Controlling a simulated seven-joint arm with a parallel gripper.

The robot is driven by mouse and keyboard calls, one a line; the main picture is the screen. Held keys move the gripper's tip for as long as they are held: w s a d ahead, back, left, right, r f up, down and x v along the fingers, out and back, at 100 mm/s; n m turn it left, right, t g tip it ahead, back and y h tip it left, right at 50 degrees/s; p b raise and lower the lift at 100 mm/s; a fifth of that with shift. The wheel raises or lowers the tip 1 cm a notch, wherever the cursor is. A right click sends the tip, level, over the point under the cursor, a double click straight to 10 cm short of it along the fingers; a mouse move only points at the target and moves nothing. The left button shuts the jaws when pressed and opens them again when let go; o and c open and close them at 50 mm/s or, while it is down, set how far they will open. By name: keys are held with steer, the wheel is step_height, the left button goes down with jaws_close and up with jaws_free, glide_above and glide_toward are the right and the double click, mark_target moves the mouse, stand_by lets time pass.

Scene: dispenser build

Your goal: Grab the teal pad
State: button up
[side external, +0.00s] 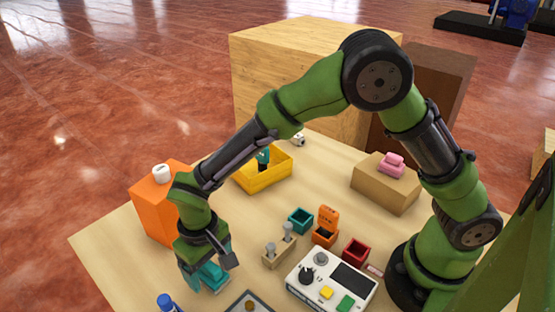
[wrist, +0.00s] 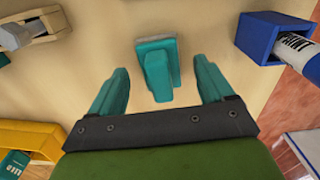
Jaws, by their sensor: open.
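The teal pad (wrist: 156,72) shows in the wrist view as a flat plate with an upright grip part, standing on the light wooden table. My gripper (wrist: 161,68) is open, with one teal finger on each side of the pad and a visible gap to it on both sides. In the side view my gripper (side external: 207,274) is low over the front left of the table. The pad there (side external: 213,277) is partly hidden by the gripper, and its colour is close to that of the fingers. I cannot tell the height of the fingertips exactly.
In the wrist view, a blue holder (wrist: 259,38) with a white-labelled tube is at upper right. A yellow bin (wrist: 30,136) is at lower left. In the side view, an orange block (side external: 152,211) stands left, and a white control box (side external: 331,283) stands right of the gripper.

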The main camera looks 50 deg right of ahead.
steer(key=shift+f, duration=0.5)
steer(key=shift+c, duration=0.2)
